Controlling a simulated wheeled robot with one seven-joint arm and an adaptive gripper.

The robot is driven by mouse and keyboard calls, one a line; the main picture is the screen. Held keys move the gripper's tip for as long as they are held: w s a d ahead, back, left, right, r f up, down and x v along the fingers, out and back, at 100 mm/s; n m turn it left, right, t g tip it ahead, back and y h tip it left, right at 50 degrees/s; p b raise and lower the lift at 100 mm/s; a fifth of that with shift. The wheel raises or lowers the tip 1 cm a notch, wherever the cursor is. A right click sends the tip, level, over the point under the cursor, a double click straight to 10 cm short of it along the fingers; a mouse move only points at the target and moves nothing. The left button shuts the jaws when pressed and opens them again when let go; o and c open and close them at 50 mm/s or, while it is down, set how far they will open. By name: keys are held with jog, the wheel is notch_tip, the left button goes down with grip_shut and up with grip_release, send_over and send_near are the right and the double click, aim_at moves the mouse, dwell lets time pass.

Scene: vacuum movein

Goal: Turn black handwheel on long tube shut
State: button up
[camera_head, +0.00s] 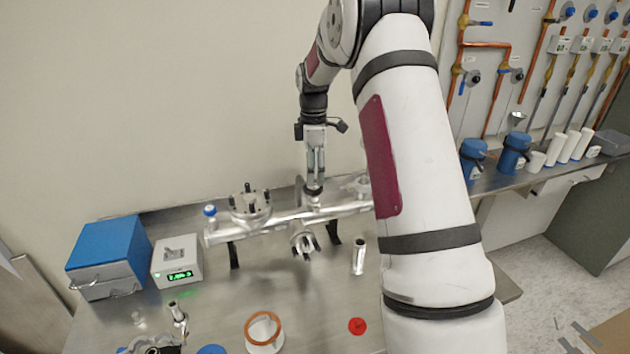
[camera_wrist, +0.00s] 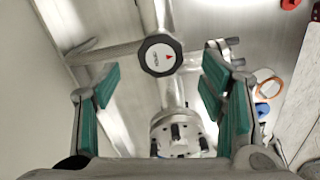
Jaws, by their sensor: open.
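A black handwheel (camera_wrist: 160,55) with a white face and a red mark sits on the long metal tube (camera_wrist: 172,92) in the wrist view. In the head view the long tube (camera_head: 228,232) lies level above the bench, and the wheel is hard to make out under the gripper. My gripper (camera_wrist: 158,88) is open, with green finger pads on the left and right. It is empty and points at the wheel, which appears between the fingers and a little beyond their tips. In the head view my gripper (camera_head: 314,180) hangs above the tube's middle.
A bolted flange (camera_head: 250,205) stands on the tube left of my gripper, and a second ported flange (camera_head: 304,244) faces the front. A blue box (camera_head: 108,250) and a display unit (camera_head: 177,260) stand at left. A red cap (camera_head: 357,326) lies in front.

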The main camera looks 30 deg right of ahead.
aim_at(314, 191)
jog(key=shift+f, duration=2.15)
jog(key=c, duration=1.2)
